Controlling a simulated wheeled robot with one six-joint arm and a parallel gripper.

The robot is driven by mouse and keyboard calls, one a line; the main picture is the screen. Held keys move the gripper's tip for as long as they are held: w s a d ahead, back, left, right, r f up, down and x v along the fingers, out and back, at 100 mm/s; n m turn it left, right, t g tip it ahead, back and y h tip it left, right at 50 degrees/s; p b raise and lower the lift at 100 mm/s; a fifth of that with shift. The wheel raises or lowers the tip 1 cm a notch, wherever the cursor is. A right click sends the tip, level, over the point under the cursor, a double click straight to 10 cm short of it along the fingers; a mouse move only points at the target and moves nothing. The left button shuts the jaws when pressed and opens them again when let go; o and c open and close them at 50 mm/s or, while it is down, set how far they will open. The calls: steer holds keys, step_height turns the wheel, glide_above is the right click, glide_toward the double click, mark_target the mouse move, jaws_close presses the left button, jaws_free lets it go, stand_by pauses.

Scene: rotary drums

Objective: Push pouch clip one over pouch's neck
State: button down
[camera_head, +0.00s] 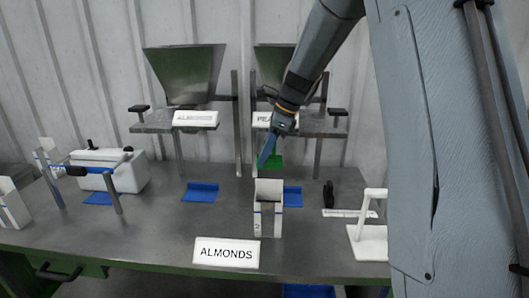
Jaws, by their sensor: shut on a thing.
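My gripper (276,135) points down near the middle of the view and is shut on a slim blue piece (267,151), which looks like the pouch clip. The piece hangs tilted, its lower end toward the left. Its far side and the fingertips are too small to make out. Below it stands an upright white open-topped pouch (267,219) marked "2", with a blue line on it. The clip appears above the pouch's top and apart from it. I cannot tell their distance in depth.
A green piece (273,160) shows behind the clip. Hoppers (186,75) stand at the back. Blue rests (200,192) lie on the grey table (160,225). An "ALMONDS" sign (226,253) is in front. A white machine (122,172) stands left, a white stand (370,240) right.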

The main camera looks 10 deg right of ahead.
mark_target(274, 156)
steer(key=shift+f+b, duration=0.65)
steer(key=shift+f, duration=2.8)
steer(key=c, duration=1.5)
jaws_free()
steer(key=shift+c, duration=0.2)
steer(key=shift+b+v, duration=1.15)
steer(key=shift+v, duration=2.7)
